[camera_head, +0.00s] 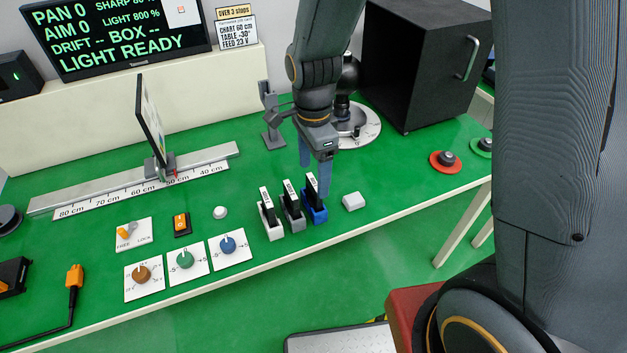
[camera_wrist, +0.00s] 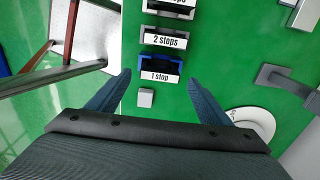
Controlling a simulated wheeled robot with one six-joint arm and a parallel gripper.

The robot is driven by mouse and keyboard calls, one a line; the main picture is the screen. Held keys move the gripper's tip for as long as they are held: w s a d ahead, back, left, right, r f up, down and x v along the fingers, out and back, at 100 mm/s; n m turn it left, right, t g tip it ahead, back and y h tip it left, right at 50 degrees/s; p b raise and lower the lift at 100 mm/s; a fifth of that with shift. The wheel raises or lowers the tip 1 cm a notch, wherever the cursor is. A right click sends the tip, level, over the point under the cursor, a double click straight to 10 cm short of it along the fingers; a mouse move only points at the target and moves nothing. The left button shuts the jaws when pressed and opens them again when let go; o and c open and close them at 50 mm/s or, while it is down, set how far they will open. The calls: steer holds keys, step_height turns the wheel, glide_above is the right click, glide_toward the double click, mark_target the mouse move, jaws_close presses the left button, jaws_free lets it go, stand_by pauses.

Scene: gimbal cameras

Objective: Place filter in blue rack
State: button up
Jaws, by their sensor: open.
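The blue rack (camera_head: 318,216) stands on the green table near its front edge, at the right end of a row of three racks. A dark filter (camera_head: 312,189) with a white label stands upright in it. In the wrist view the filter's label (camera_wrist: 160,77) reads "1 stop", and the blue rack (camera_wrist: 160,60) shows around it. My gripper (camera_head: 314,181) is open over the blue rack. In the wrist view its fingertips (camera_wrist: 158,77) lie on either side of the label, with gaps. Whether they reach down to the filter's height is unclear.
A grey rack (camera_head: 296,223) and a white rack (camera_head: 272,232) stand to the left, each holding a filter. A small white block (camera_head: 353,202) sits just right. A black box (camera_head: 415,65) and a round white plate (camera_head: 367,128) are behind. Knobs (camera_head: 186,260) lie front left.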

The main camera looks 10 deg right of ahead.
step_height(320, 180, up, 8)
steer(key=b, duration=0.1)
steer(key=s+d+f+n, duration=0.1)
steer(key=s+d+n, duration=0.2)
steer(key=d+n, duration=0.3)
steer(key=s+d+f+n+t, duration=0.1)
steer(key=s+d+f+n, duration=0.1)
steer(key=s+d+n, duration=0.2)
steer(key=d+n, duration=0.2)
steer(key=n, duration=0.2)
steer(key=shift+s+d+n, duration=0.3)
steer(key=shift+d+n, duration=0.1)
